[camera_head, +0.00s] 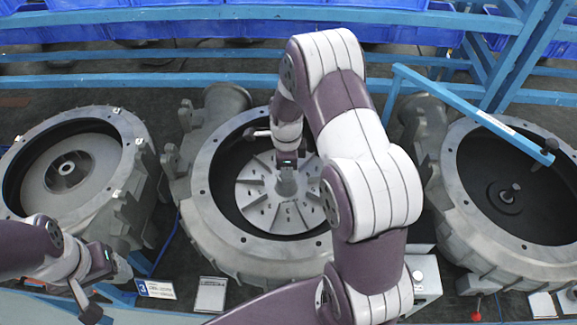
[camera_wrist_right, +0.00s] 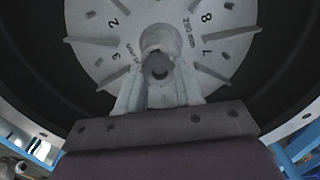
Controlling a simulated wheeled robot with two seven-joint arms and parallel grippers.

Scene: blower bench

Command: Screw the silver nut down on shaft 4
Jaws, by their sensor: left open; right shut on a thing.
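A light grey finned impeller disc (camera_head: 262,196) sits inside the middle blower housing (camera_head: 205,200). My right gripper (camera_head: 287,165) points down over its hub. In the right wrist view the two fingers of this gripper (camera_wrist_right: 160,88) are shut on the silver nut (camera_wrist_right: 158,48) at the centre of the numbered disc. The nut surrounds a dark round shaft end (camera_wrist_right: 158,69). Thread and seating are too small to tell. My left gripper (camera_head: 100,288) is open and empty, low at the left, in front of the left housing.
The left housing (camera_head: 120,135) holds a plate with a central hub (camera_head: 67,168). The right housing (camera_head: 455,215) has a dark interior with a bare shaft stub (camera_head: 508,194). A sign marked 3 (camera_head: 156,289) stands in front. Blue rails (camera_head: 200,80) and bins run behind.

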